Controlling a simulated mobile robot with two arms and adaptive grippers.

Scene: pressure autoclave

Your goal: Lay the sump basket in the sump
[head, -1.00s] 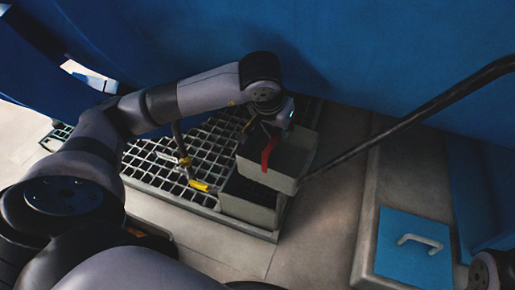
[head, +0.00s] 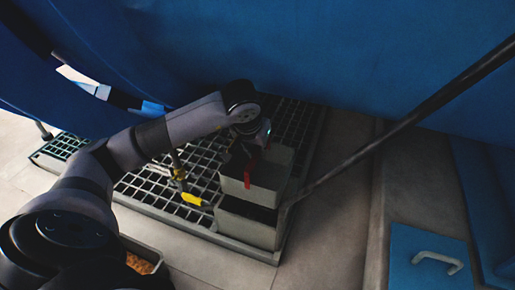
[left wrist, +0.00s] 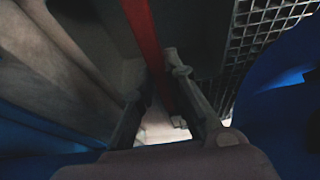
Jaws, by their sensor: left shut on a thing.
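The sump basket (head: 268,180) is a grey open box with a red handle (head: 250,168). My left gripper (head: 247,152) is shut on this handle; the red strip also shows between the fingers in the left wrist view (left wrist: 160,98). The basket hangs above the sump (head: 246,226), a grey box-shaped pit with a dark inside at the front right corner of the grating. The basket hides the sump's back part. I cannot tell how large the gap between them is. My right gripper is not in view.
A grey floor grating (head: 165,187) lies left of the sump, with a yellow-handled valve (head: 191,198) on a thin pipe. A dark slanted bar (head: 400,122) comes down close to the sump's right side. A blue panel with a pale handle (head: 436,260) is at lower right.

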